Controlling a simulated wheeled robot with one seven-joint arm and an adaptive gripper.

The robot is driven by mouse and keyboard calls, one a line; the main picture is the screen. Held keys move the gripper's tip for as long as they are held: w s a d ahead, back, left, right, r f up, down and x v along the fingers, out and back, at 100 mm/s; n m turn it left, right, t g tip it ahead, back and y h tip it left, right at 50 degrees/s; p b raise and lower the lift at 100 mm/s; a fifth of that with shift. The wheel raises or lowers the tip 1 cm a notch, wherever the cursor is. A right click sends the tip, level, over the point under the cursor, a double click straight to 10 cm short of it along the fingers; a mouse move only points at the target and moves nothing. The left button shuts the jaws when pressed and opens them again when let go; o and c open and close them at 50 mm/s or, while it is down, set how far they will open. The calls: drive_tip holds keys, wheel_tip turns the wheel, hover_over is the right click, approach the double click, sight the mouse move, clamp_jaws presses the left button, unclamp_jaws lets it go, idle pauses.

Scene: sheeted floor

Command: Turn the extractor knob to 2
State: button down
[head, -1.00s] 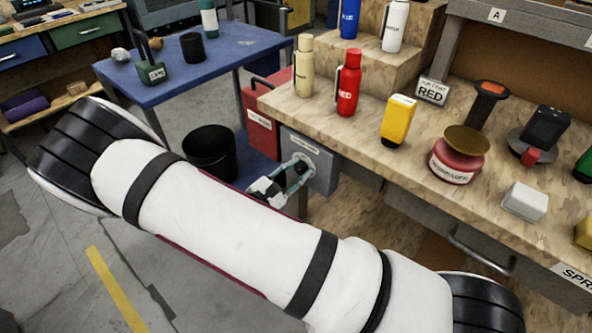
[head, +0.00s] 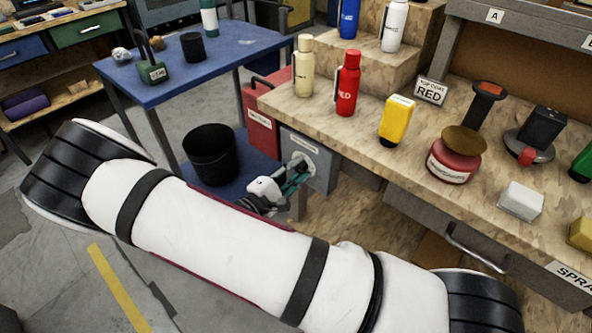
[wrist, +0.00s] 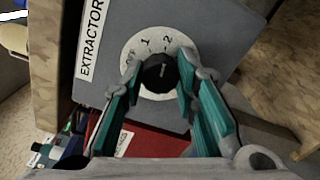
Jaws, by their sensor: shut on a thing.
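The grey extractor box (wrist: 225,35), labelled EXTRACTOR, has a pale round dial marked 1 and 2 with a black knob (wrist: 160,73) at its centre. In the wrist view my gripper (wrist: 158,78) has its two teal-padded fingers on either side of the knob, shut on it. The knob's pointer is not clear enough to read. In the head view the extractor box (head: 322,165) hangs below the bench's left end. My gripper (head: 291,176) reaches its face there, and the fingers largely hide the knob.
The wooden bench (head: 360,140) above holds bottles, a yellow container (head: 397,119) and a red tin (head: 453,160). A red box (head: 262,128) is beside the extractor box. A black bin (head: 209,154) stands left of my gripper. A blue table (head: 215,60) is behind.

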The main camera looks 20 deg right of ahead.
drive_tip(key=shift+f, duration=0.1)
idle(0.3)
drive_tip(key=c, duration=1.2)
unclamp_jaws()
drive_tip(key=shift+c, duration=0.2)
drive_tip(key=v, duration=1.2)
